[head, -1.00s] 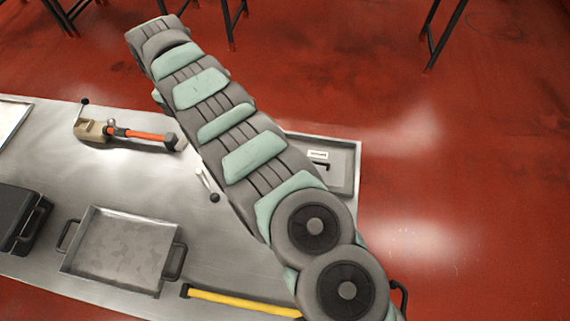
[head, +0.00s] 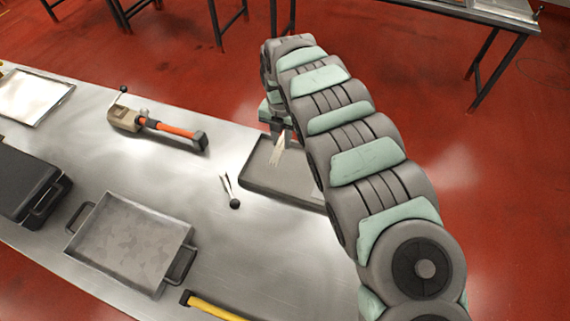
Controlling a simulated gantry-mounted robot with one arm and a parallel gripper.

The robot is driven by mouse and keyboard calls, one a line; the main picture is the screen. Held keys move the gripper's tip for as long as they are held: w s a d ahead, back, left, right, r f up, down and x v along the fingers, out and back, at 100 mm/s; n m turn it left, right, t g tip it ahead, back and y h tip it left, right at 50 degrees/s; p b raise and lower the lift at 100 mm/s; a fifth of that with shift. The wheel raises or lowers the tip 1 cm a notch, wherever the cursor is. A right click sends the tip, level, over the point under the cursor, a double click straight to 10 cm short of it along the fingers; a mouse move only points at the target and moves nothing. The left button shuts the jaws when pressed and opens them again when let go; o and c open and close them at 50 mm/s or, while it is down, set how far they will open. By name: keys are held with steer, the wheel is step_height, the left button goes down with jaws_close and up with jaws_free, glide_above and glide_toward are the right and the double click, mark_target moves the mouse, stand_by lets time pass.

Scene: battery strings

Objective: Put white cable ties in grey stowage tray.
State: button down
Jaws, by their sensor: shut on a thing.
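The grey stowage tray (head: 290,180) lies at the table's right end, a shallow tray with a raised rim. Its right part is hidden behind my arm. My gripper (head: 279,133) points down over the tray's far left part, below the arm's end. It is shut on the white cable ties (head: 277,152), a small pale bundle that hangs beneath the fingers. The bundle shows against the tray's floor. I cannot tell whether its lower end touches the floor.
An orange-handled tool (head: 170,130) lies left of the tray. A thin pale item with a black ball end (head: 234,203) lies between the trays. A metal pan with handles (head: 130,245), a black case (head: 25,185), a yellow bar (head: 212,306) and a pale tray (head: 32,97) are also on the table.

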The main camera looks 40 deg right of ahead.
mark_target(282, 168)
step_height(282, 168, down, 12)
steer(key=shift+r+b, duration=0.1)
steer(key=shift+b, duration=0.7)
steer(key=shift+w, duration=0.1)
steer(key=shift+f, duration=0.2)
steer(key=c, duration=1.2)
jaws_free()
steer(key=shift+c, duration=0.2)
step_height(282, 168, up, 12)
steer(key=shift+r+p, duration=0.2)
steer(key=shift+p, duration=0.7)
